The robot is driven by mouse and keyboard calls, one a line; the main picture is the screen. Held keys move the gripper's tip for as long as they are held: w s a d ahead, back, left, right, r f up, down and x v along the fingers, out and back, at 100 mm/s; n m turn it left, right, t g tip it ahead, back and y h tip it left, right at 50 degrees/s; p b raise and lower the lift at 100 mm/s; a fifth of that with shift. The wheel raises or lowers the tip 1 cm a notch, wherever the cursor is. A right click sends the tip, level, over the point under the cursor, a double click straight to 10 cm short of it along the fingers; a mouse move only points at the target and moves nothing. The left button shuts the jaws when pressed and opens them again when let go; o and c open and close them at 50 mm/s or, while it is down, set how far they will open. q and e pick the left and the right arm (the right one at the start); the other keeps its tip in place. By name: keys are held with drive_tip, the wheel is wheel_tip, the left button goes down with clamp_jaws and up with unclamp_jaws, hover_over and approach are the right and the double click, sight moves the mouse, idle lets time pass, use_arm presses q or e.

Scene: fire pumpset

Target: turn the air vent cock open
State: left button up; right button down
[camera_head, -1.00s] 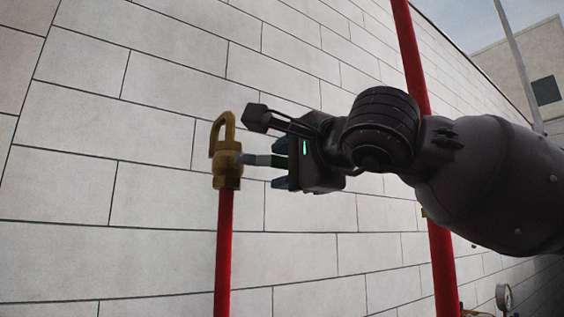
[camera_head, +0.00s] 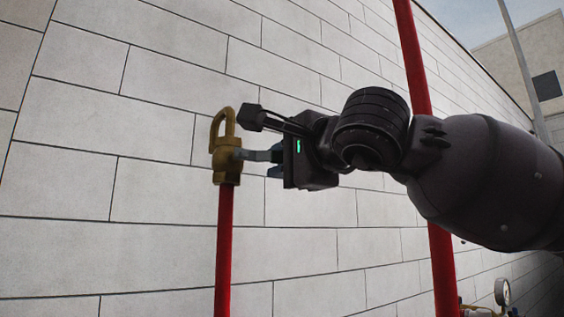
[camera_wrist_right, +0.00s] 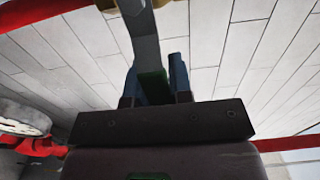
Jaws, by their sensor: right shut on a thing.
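The air vent cock is a brass fitting (camera_head: 226,165) with a loop on top, on the upper end of a thin red pipe (camera_head: 224,250). Its grey lever (camera_head: 252,155) points right, roughly level. My right gripper (camera_head: 276,158) comes from the right and is shut on the lever's outer end. In the right wrist view the grey lever (camera_wrist_right: 146,42) runs down between the two blue fingers (camera_wrist_right: 155,78). A green part of it sits between them. The lever's far end is hidden in the gripper. My left gripper is not in view.
A pale block wall (camera_head: 130,250) stands behind the pipe. A thicker red pipe (camera_head: 441,270) rises behind my right arm. A round gauge (camera_head: 502,292) is at the lower right. The space left of the cock is clear.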

drive_tip(key=s+a+r+n+p, duration=0.4)
drive_tip(key=a+r+n, duration=0.1)
drive_tip(key=n, duration=1.3)
drive_tip(key=shift+a+r, duration=0.3)
drive_tip(key=shift+r, duration=0.55)
drive_tip(key=c, duration=1)
unclamp_jaws()
drive_tip(key=shift+s, duration=0.15)
